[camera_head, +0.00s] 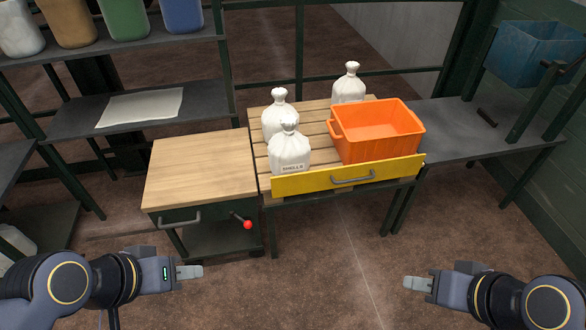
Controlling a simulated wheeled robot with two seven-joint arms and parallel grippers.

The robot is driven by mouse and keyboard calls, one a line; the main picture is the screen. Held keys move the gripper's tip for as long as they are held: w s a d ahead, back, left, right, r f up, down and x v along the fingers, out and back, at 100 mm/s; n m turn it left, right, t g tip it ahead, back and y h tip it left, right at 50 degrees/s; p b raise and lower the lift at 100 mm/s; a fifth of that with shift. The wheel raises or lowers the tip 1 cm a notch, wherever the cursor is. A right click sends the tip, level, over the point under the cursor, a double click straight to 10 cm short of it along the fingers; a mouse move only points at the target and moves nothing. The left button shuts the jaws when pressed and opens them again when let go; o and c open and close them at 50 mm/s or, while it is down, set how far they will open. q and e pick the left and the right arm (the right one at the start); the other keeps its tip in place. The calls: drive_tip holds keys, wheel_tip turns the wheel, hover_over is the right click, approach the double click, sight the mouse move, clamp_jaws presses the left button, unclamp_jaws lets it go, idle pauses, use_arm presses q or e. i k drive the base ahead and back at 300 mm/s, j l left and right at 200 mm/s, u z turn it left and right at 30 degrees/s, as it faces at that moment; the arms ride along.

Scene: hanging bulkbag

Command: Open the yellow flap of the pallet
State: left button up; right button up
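The yellow flap (300,183) stands upright along the front edge of the wooden slatted pallet (313,121). It has a grey bar handle (352,179) on its front face, right of its middle. My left gripper (202,271) is at the lower left, in front of the wooden-topped cabinet and well short of the flap. My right gripper (406,282) is at the lower right, also apart from the flap and its handle. Both grippers look empty and touch nothing. Their fingers show edge-on, so I cannot tell whether they are open or shut.
On the pallet are an orange crate (347,150) and several white sacks (289,155). A wooden-topped cabinet (203,168) with a red-knobbed lever (247,224) stands left. A dark table (450,140) stands right, with a blue bin (533,50) above. Floor between my grippers is clear.

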sight(294, 184)
drive_tip(key=i+j+z, duration=0.15)
drive_tip(key=j, duration=0.25)
drive_tip(key=i+j+z, duration=0.1)
drive_tip(key=j, duration=0.3)
drive_tip(key=i+j+z, duration=0.15)
drive_tip(key=j, duration=0.25)
drive_tip(key=i+j+z, duration=0.1)
drive_tip(key=j, duration=0.35)
